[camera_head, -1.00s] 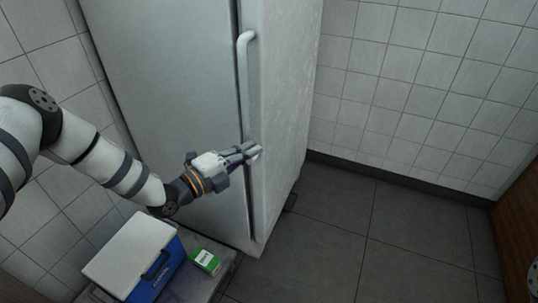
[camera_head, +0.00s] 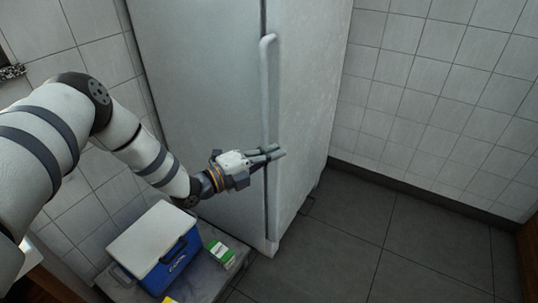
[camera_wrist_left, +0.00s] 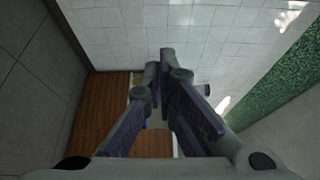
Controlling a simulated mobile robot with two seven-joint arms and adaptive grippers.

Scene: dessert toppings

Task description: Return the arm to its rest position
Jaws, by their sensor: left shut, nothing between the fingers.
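My left arm (camera_head: 130,130) comes in from the left of the head view. The fridge door looks closed. In the left wrist view the fingers (camera_wrist_left: 163,65) are together at the tips with nothing between them. My right gripper is not in view.
A blue cooler with a white lid (camera_head: 155,240) and a green and white box (camera_head: 222,254) stand on a low grey surface below my left arm. A yellow thing (camera_head: 169,299) shows at the bottom edge. The dark tiled floor (camera_head: 400,240) at the right is clear.

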